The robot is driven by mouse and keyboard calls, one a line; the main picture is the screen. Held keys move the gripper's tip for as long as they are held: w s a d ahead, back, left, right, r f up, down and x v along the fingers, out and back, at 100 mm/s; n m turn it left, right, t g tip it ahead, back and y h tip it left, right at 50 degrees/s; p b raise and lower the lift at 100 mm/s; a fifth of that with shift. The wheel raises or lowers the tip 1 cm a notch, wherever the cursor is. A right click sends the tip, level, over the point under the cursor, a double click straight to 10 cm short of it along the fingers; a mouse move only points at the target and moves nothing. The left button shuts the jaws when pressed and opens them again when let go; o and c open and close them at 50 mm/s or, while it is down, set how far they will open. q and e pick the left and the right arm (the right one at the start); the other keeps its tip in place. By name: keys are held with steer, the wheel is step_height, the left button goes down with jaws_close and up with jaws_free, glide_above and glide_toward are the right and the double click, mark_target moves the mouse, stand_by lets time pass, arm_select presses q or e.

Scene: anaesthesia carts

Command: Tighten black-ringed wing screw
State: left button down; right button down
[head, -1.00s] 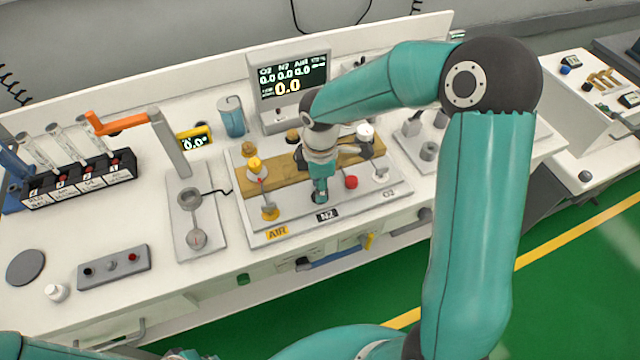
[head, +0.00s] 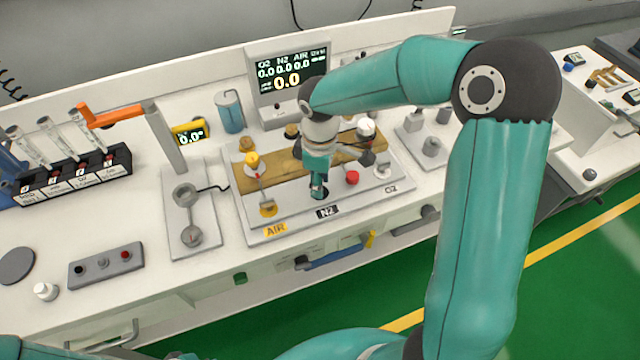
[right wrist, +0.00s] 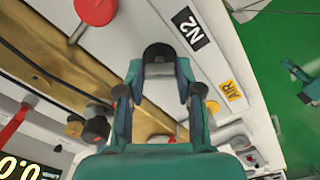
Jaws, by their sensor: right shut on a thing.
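My right gripper (head: 318,190) points down at the front of the grey panel, just behind the N2 label (head: 327,212). In the right wrist view its fingers (right wrist: 160,75) are shut on a black-topped round part, the black-ringed wing screw (right wrist: 157,52), beside the N2 label (right wrist: 185,26). The fingers and hand hide most of the screw, so its wings and how far it is turned cannot be made out. My left gripper is not in view.
A red knob (head: 352,178) sits right of the gripper, and a yellow fitting (head: 268,209) stands left by the AIR label (head: 276,230). A wooden strip (head: 285,172) runs behind. The display (head: 288,75) reads 0.0.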

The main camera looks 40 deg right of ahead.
steer(key=m+b, duration=0.2)
steer(key=m, duration=0.3)
steer(key=shift+w+m+b, duration=0.1)
steer(key=shift+m+b, duration=0.2)
steer(key=shift+b, duration=0.05)
steer(key=shift+r+m+b, duration=0.1)
steer(key=shift+m+b, duration=0.6)
steer(key=shift+m, duration=1.2)
steer(key=c, duration=1.1)
jaws_free()
steer(key=o, duration=0.3)
steer(key=shift+o, duration=0.2)
step_height(320, 180, up, 12)
